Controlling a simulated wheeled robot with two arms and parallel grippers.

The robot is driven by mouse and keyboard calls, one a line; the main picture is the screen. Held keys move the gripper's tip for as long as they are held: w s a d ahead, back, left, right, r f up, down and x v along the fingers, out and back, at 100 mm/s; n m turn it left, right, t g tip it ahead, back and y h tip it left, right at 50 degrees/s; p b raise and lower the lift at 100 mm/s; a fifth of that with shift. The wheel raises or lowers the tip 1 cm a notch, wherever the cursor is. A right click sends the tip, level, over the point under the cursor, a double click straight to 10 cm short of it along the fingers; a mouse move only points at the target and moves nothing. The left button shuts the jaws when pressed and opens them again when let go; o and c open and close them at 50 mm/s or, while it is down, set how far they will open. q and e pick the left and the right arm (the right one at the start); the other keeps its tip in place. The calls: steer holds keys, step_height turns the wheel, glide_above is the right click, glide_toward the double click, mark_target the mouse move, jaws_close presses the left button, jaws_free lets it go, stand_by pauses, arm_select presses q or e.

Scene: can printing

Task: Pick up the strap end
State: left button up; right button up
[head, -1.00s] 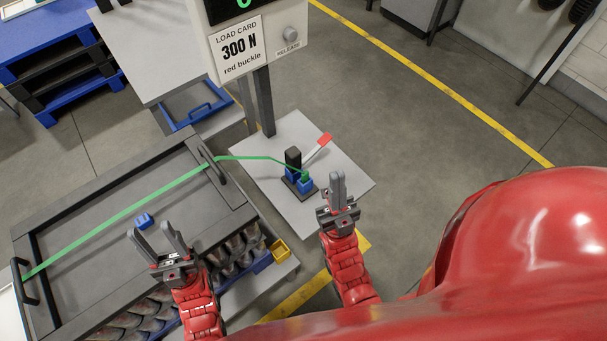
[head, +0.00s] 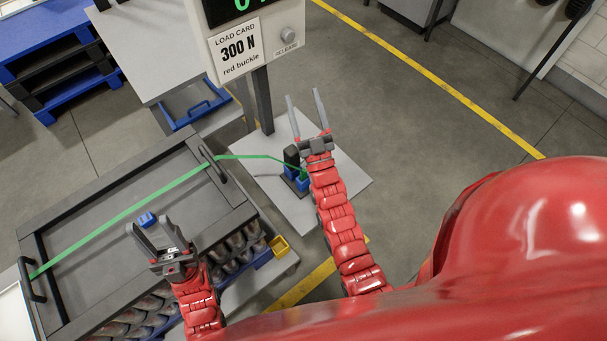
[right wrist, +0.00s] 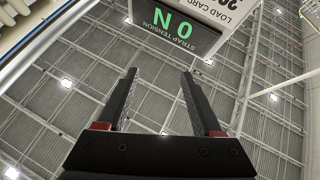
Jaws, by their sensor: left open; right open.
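A green strap (head: 125,217) runs across the dark lid of a case, over its far handle, and down to a small blue and black device (head: 302,183) on a grey plate. I cannot tell which part is its loose end. My right gripper (head: 303,94) is open and empty, beyond the device, its forearm covering part of it. The right wrist view also shows its open fingers (right wrist: 160,74), with nothing between them. A small blue block (head: 147,219) is on the lid at the tips of my left gripper (head: 142,226). That gripper is open; I cannot tell if it touches the block.
A post carries a display box with a load card (head: 238,48) reading 300 N, red buckle. The right wrist view shows its strap tension display (right wrist: 172,25) reading 0 N. A yellow bin (head: 280,246) is beside the case. Clear floor lies right of the plate.

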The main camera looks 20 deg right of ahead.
steer(key=w+d+f+g+p, duration=0.1)
steer(key=w+f+g, duration=0.35)
steer(key=w, duration=0.35)
steer(key=n+g+p, duration=0.3)
steer(key=g, duration=1.7)
glide_above(304, 171)
step_height(304, 171, down, 22)
steer(key=shift+s+f+t+y+p, duration=0.2)
steer(key=shift+f+t+y+p, duration=0.15)
steer(key=shift+f, duration=0.5)
steer(key=shift+f+p, duration=0.5)
steer(key=shift+p, duration=0.2)
steer(key=shift+f+p, duration=0.4)
steer(key=shift+f, duration=0.25)
steer(key=shift+w+f, duration=0.15)
steer(key=shift+f, duration=0.55)
steer(key=shift+w+f, duration=0.1)
steer(key=shift+f, duration=0.6)
